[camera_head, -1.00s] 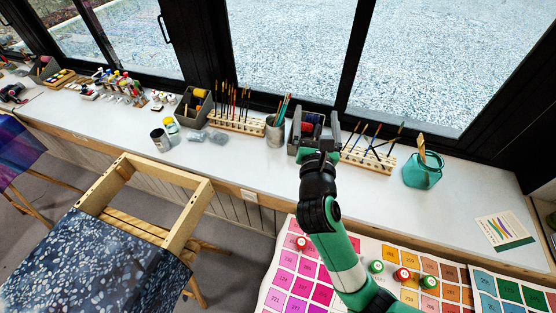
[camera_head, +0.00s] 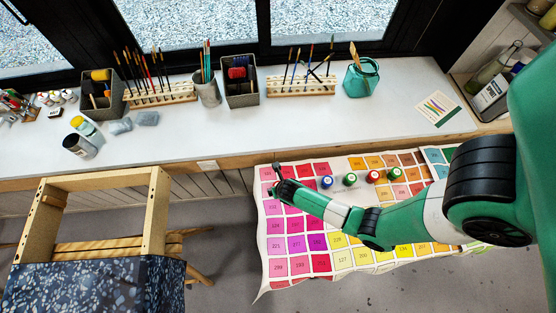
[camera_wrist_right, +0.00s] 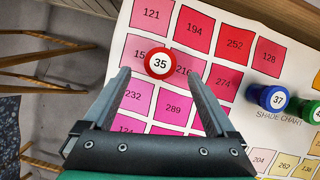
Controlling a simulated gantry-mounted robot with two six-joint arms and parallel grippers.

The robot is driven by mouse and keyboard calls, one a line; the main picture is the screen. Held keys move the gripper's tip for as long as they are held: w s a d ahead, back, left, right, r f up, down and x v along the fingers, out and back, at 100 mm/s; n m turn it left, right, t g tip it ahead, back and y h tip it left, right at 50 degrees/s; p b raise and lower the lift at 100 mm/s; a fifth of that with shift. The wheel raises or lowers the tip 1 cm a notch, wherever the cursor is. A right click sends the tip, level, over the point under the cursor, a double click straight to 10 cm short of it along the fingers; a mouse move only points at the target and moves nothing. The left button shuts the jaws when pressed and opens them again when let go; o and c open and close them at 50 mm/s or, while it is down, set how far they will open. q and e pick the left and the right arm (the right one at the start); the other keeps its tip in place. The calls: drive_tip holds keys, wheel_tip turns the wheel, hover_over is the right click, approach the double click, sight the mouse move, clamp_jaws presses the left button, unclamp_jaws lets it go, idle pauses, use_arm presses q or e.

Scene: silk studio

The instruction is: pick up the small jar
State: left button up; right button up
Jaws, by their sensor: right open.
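A small jar with a red lid numbered 35 (camera_wrist_right: 160,63) stands on the shade chart. In the right wrist view it is just beyond and between the tips of my right gripper (camera_wrist_right: 157,77), which is open and empty. In the head view my right gripper (camera_head: 277,181) is over the chart's left part and seems to hide this jar. Other small jars stand in a row to its right: a blue one numbered 37 (camera_wrist_right: 278,99), also in the head view (camera_head: 327,182), a green one (camera_head: 350,179), a red one (camera_head: 373,176) and another green one (camera_head: 394,174). My left gripper is not in view.
The shade chart (camera_head: 290,265) has coloured numbered squares. Behind it is a white sill (camera_head: 300,125) with brush racks (camera_head: 160,97), a grey cup (camera_head: 207,91), a teal jar (camera_head: 361,78) and a paint can (camera_head: 83,146). A wooden frame stool (camera_head: 100,184) stands at left.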

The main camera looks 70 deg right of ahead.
drive_tip(key=shift+b+x, duration=0.95)
drive_tip(key=shift+x, duration=2.2)
drive_tip(key=shift+r, duration=0.15)
clamp_jaws()
